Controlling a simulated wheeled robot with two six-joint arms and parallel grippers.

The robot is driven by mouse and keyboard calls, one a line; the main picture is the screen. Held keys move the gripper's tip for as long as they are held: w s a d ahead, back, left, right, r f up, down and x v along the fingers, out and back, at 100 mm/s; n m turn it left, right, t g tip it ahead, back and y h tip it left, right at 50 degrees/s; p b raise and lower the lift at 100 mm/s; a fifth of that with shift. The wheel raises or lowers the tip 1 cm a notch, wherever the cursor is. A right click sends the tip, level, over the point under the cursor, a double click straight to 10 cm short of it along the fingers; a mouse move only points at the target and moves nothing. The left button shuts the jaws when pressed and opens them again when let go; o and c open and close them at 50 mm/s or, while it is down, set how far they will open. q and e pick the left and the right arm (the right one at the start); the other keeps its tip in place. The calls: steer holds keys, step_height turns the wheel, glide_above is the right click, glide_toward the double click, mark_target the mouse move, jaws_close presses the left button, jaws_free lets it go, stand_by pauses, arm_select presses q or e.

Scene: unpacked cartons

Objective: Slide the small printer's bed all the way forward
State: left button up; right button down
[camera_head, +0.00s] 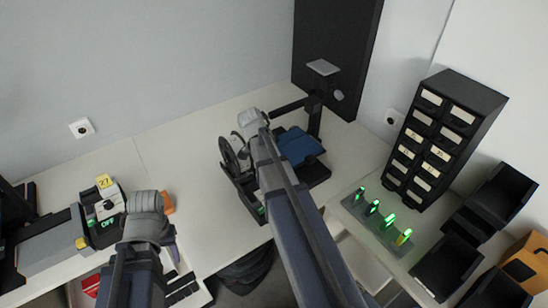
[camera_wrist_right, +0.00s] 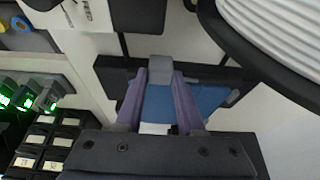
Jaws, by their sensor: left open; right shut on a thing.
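The small printer (camera_head: 318,118) stands on the white bench, with a black upright, a side arm and a blue bed (camera_head: 298,146). The bed also shows in the right wrist view (camera_wrist_right: 203,98), behind and between my fingers. My right gripper (camera_wrist_right: 160,78) is shut on a small grey block at the bed's edge, seemingly the bed's tab. In the head view my right forearm hides these fingers and part of the printer. My left gripper (camera_head: 174,246) is open, low over the bench's front at left, mostly hidden by its own wrist, away from the printer.
A filament spool (camera_head: 234,156) stands left of the bed, close to my right arm. Green-lit holders (camera_head: 382,219), a drawer cabinet (camera_head: 440,135) and black bins (camera_head: 447,266) are at right. A device with a yellow tag (camera_head: 104,181) is at left.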

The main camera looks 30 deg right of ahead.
steer(key=s, duration=0.6)
steer(key=shift+s+d, duration=0.2)
steer(key=shift+s, duration=0.2)
steer(key=c, duration=0.5)
jaws_free()
steer(key=shift+s, duration=0.1)
steer(key=p+v, duration=0.7)
steer(key=shift+a+r, duration=0.1)
steer(key=shift+r, duration=0.3)
